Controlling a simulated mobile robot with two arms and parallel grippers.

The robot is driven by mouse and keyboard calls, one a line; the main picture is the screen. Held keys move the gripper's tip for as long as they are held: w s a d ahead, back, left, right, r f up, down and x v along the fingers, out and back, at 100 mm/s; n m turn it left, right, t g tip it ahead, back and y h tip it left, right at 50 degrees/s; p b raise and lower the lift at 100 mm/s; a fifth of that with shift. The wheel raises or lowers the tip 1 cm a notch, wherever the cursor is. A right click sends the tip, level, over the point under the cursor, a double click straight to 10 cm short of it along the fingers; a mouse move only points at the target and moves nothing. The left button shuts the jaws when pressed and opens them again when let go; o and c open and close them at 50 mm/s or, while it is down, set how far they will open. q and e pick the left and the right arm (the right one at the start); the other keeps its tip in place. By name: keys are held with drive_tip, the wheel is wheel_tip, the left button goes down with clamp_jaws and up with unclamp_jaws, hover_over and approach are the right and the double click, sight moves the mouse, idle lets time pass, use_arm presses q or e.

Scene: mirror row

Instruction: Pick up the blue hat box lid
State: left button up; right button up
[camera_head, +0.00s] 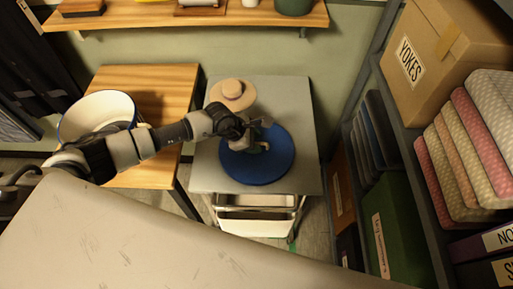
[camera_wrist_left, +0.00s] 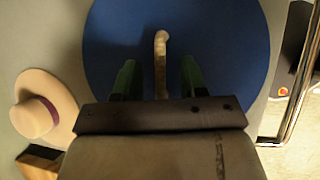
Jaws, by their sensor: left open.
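The blue hat box lid (camera_head: 278,167) is a round blue disc lying flat on the grey top of a trolley (camera_head: 300,105). In the left wrist view the lid (camera_wrist_left: 228,40) fills the middle, with a pale strap-like handle (camera_wrist_left: 161,45) standing up from it. My left gripper (camera_head: 262,147) is over the lid and hides part of it. In the wrist view its two dark green fingers (camera_wrist_left: 158,80) are apart, one on each side of the handle. I cannot tell how far the fingertips are above the lid. My right gripper is not in view.
A beige hat (camera_head: 232,94) sits behind the lid on the trolley. A white round box with a dark rim (camera_head: 92,108) stands on the wooden table (camera_head: 165,82) at left. Shelves with folded fabric (camera_head: 490,130) and a carton (camera_head: 440,50) stand at right. A wall shelf (camera_head: 235,15) is behind.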

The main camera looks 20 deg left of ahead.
use_arm(q)
clamp_jaws()
drive_tip(key=shift+r, duration=0.1)
